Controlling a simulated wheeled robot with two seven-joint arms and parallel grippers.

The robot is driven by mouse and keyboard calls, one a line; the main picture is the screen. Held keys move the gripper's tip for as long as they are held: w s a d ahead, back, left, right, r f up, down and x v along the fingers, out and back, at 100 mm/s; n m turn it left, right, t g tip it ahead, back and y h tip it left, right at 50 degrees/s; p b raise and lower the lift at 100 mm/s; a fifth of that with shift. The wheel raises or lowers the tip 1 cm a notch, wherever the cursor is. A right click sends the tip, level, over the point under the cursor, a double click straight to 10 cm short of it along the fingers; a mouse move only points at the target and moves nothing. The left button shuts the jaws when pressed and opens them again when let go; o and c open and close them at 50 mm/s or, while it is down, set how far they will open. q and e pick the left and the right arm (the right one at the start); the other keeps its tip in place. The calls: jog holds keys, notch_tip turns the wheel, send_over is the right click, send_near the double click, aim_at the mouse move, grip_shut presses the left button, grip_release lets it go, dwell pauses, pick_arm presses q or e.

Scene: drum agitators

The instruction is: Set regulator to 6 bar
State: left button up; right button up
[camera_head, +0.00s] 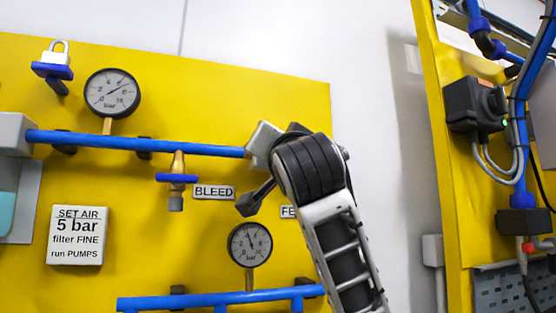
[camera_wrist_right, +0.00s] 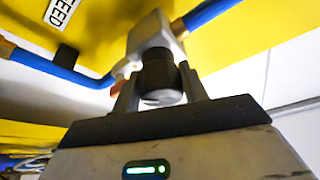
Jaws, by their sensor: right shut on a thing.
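The regulator is a grey block (camera_wrist_right: 150,35) with a dark round knob (camera_wrist_right: 160,72) below it, on a blue pipe; its block (camera_head: 260,142) is partly hidden by my right arm in the head view. My right gripper (camera_wrist_right: 162,88) is shut on the knob, one finger on each side. The upper gauge (camera_head: 112,93) has its needle pointing up and right, near the 6. The lower gauge (camera_head: 250,245) has its needle pointing up, slightly left, near the 4. A white placard (camera_head: 77,235) reads "SET AIR 5 bar, filter FINE, run PUMPS". My left gripper is not in view.
A blue-handled bleed valve (camera_head: 177,178) hangs left of the regulator, beside a BLEED label (camera_head: 214,192). A padlock on a blue valve (camera_head: 53,68) is at upper left. A second yellow panel (camera_head: 462,200) with pipes and cables stands at right.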

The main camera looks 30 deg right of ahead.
jog(key=m+g+h, duration=0.1)
jog(key=m, duration=0.2)
jog(key=shift+a+m, duration=0.1)
jog(key=shift+m, duration=0.3)
jog(key=shift+m+g+h, duration=0.5)
jog(key=shift+m+g, duration=0.5)
jog(key=shift+m, duration=1.4)
jog(key=shift+r, duration=0.1)
jog(key=o, duration=1)
jog(key=shift+c, duration=0.2)
jog(key=shift+s+a, duration=0.2)
jog(key=shift+s, duration=0.2)
pick_arm(q)
jog(key=b, duration=0.2)
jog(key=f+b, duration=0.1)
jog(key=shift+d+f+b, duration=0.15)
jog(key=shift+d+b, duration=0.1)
jog(key=shift+b, duration=0.15)
pick_arm(e)
jog(key=v, duration=1.5)
